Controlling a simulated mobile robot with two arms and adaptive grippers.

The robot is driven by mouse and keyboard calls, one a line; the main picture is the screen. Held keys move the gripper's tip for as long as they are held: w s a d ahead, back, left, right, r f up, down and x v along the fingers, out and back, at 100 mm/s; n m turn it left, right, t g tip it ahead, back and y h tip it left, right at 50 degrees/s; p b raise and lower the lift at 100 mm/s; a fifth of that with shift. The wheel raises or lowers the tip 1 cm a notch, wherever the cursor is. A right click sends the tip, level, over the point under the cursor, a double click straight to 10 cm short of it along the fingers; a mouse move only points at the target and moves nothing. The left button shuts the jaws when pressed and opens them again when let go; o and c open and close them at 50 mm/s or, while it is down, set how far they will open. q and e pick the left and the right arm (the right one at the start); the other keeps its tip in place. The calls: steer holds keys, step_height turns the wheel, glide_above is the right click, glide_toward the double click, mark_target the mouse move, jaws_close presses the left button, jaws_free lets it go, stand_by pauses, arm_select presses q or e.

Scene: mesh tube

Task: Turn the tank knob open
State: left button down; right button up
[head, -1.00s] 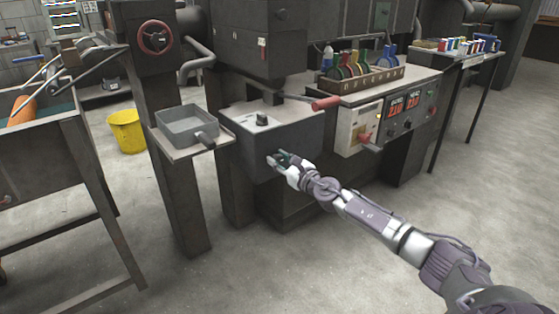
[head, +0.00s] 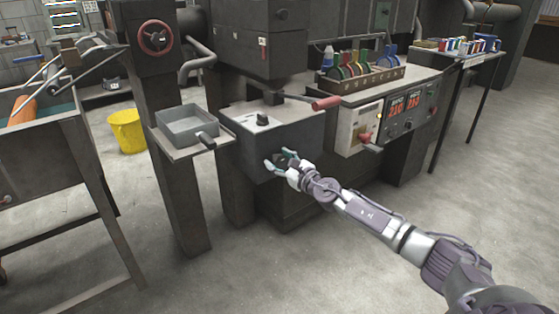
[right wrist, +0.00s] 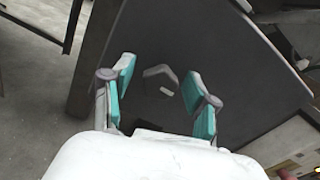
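The dark grey tank (head: 270,150) stands in the middle of the head view. A dark faceted knob (right wrist: 158,76) with a small pale mark is on its dark face in the right wrist view. My right gripper (head: 280,160) is at the tank's front face, open. In the right wrist view its teal-padded fingers (right wrist: 158,85) stand on either side of the knob, with a visible gap on each side. A second black knob (head: 262,119) sits on the pale plate on top of the tank. My left gripper is not in view.
A red-handled lever (head: 326,103) sticks out above the tank's top right. A grey tray (head: 187,126) stands on a shelf to the left. A control panel (head: 404,115) with red displays is to the right. The floor in front is clear.

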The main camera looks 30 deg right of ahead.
steer(key=s, duration=1.2)
steer(key=shift+d, duration=0.45)
